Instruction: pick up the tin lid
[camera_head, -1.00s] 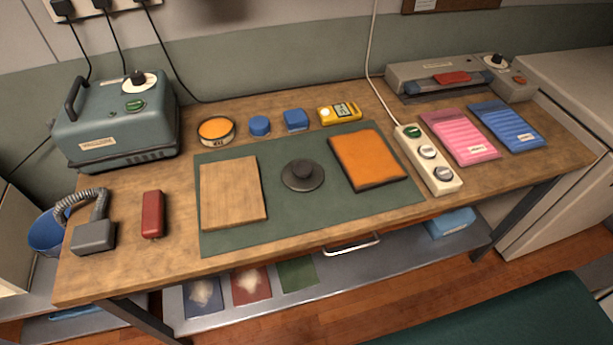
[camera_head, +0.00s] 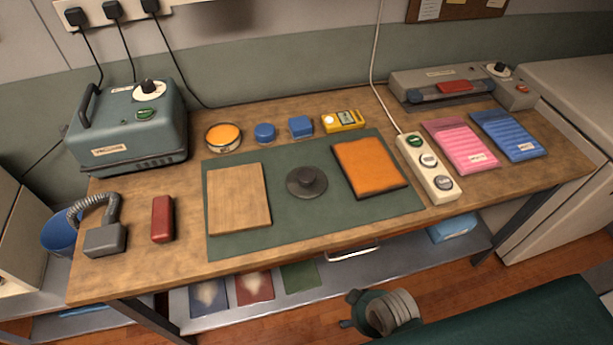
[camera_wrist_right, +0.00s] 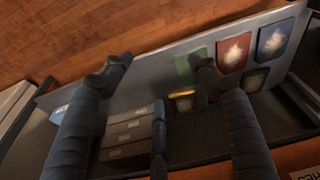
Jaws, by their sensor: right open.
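A dark grey round disc with a raised knob (camera_head: 307,182), which looks like a lid, lies flat on the green mat (camera_head: 300,229). It is between a wooden board (camera_head: 239,198) and an orange pad (camera_head: 368,166). A round tin of orange wax (camera_head: 223,137) stands behind the mat. My right gripper (camera_wrist_right: 160,68) is open and empty in the right wrist view, its dark fingers wide apart over the lower shelf. Part of my right arm shows in front of the table in the head view, well short of the disc. The disc is not visible in the wrist view.
A vacuum machine (camera_head: 125,130) stands at the left, beside a red block (camera_head: 162,219). The table's front edge and the lower shelf (camera_head: 340,268) are close to my arm.

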